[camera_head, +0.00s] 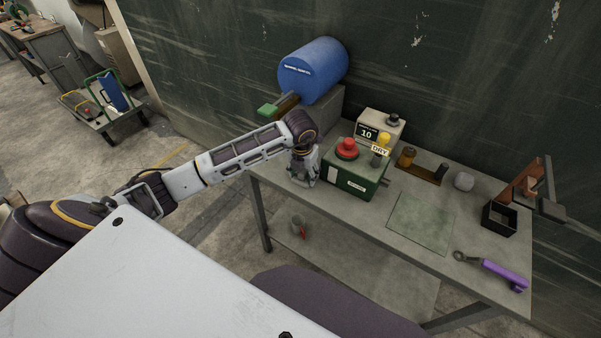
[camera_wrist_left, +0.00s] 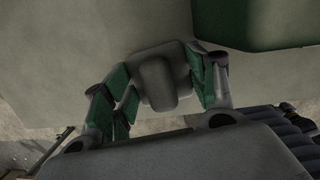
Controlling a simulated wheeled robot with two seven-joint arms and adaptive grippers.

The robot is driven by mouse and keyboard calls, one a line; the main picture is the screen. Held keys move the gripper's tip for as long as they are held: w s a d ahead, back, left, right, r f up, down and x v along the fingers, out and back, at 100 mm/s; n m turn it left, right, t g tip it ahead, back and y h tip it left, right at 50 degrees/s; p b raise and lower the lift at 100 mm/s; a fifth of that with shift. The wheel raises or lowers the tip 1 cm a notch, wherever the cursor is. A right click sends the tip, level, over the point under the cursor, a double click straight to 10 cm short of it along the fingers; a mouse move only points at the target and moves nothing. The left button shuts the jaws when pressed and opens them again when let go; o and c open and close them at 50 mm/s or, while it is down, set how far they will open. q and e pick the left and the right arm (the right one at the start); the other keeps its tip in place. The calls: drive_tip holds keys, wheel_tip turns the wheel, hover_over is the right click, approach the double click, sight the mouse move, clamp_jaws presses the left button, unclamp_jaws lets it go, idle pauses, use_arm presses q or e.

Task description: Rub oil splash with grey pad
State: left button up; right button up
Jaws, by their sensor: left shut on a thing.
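My left gripper (camera_head: 303,172) is at the left end of the workbench, beside the green box. In the left wrist view, its two fingers (camera_wrist_left: 158,78) are shut on the grey pad (camera_wrist_left: 160,62), a small grey block with a rounded grip, just over or on the bench top. I cannot tell whether the pad touches the bench. In the head view the pad is hidden by the gripper. I cannot make out an oil splash in either view. My right gripper is not in view.
The green box (camera_head: 355,172) with a red button stands right of the gripper. Behind are a blue drum (camera_head: 312,70) and a counter box (camera_head: 378,128). A greenish square mat (camera_head: 420,222), black open box (camera_head: 499,218) and purple-handled tool (camera_head: 503,275) lie further right on the workbench (camera_head: 385,228).

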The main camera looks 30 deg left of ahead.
use_arm(q)
drive_tip(key=shift+s+d+f, duration=0.15)
drive_tip(key=shift+s+d, duration=0.05)
drive_tip(key=shift+d, duration=0.45)
drive_tip(key=shift+s+d+f, duration=0.1)
drive_tip(key=shift+s+d, duration=0.05)
drive_tip(key=shift+d, duration=0.45)
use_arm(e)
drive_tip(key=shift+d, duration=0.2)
use_arm(q)
drive_tip(key=shift+w+a, duration=0.1)
drive_tip(key=shift+a, duration=0.05)
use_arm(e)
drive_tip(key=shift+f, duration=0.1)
use_arm(q)
drive_tip(key=shift+a, duration=0.1)
drive_tip(key=shift+w+a+r, duration=0.1)
drive_tip(key=shift+w+r, duration=0.05)
drive_tip(key=shift+r, duration=0.05)
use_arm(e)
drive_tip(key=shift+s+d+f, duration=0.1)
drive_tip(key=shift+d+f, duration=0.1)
